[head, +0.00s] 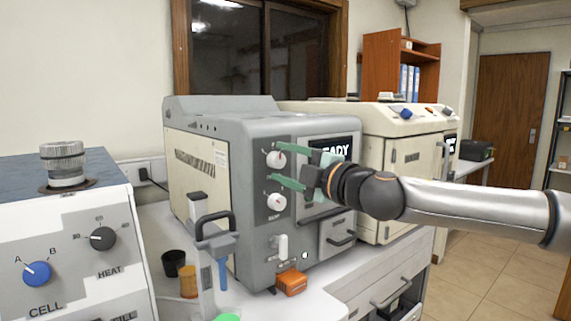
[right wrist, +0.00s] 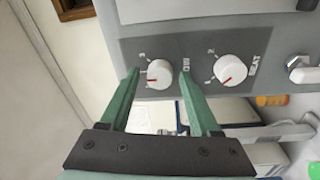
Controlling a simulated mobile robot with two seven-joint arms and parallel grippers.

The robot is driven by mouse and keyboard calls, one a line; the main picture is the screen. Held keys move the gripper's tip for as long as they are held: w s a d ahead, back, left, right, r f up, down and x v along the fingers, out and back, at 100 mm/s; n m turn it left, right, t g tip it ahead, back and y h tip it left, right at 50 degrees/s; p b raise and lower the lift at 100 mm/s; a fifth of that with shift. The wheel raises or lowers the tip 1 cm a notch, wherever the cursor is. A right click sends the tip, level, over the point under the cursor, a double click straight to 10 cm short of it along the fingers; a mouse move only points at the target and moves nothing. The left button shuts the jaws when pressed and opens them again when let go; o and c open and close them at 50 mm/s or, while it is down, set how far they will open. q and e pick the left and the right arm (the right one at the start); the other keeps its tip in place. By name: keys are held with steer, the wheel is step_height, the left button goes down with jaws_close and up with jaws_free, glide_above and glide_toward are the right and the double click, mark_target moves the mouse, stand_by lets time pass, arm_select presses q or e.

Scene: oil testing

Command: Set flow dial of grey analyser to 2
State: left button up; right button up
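The grey analyser (head: 205,135) stands on the bench with a dark panel holding two white dials. The upper dial (head: 276,159) is the left one in the right wrist view (right wrist: 159,75), with a red pointer mark; its label and digits are too small to read surely. The lower dial (head: 276,202) is the right one in the wrist view (right wrist: 231,69), also with a red mark. My right gripper (head: 278,163) is open, its green fingers (right wrist: 159,84) on either side of the upper dial. I cannot tell whether they touch it. My left gripper is not in view.
A white device with a blue knob (head: 38,274) stands at the left. A black-handled stand (head: 215,225), an amber cup (head: 188,281) and an orange block (head: 291,282) sit in front of the analyser. A cream machine (head: 405,160) stands behind it.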

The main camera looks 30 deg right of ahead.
steer(key=shift+o, duration=0.3)
steer(key=shift+s+d+r, duration=0.1)
steer(key=shift+s+d, duration=0.05)
steer(key=shift+s, duration=0.25)
steer(key=shift+s+p, duration=0.45)
steer(key=shift+s, duration=0.3)
steer(key=shift+s+d, duration=0.3)
steer(key=shift+s, duration=0.4)
steer(key=b, duration=0.5)
glide_toward(282, 160)
steer(key=shift+s+f, duration=0.15)
steer(key=shift+s, duration=0.85)
steer(key=shift+s+f, duration=0.15)
steer(key=shift+s, duration=0.85)
